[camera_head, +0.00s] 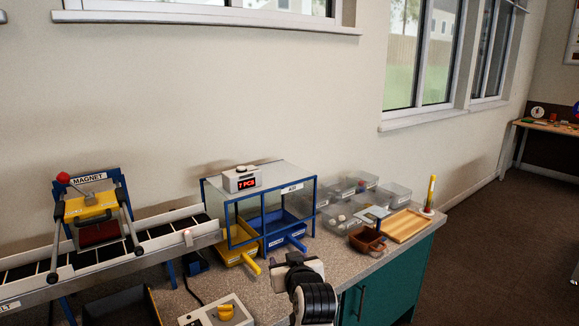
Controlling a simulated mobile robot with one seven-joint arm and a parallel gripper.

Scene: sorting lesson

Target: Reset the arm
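My arm rises at the bottom middle of the head view, its black ribbed joint nearest to me. My gripper (292,269) is the pale and dark part just beyond that joint, over the grey speckled counter (255,289). It is in front of the blue-framed clear case (272,179) and right of the yellow tray's handle (250,264). Its fingers are too small and hidden to tell whether they are open. I see nothing clearly held.
A conveyor (150,241) with a magnet stand (90,205) is at left. A control box with a yellow knob (225,311) is at front. Clear bins (337,217), a brown basket (367,240) and a wooden tray (405,225) stand at right. A wall and windows are behind.

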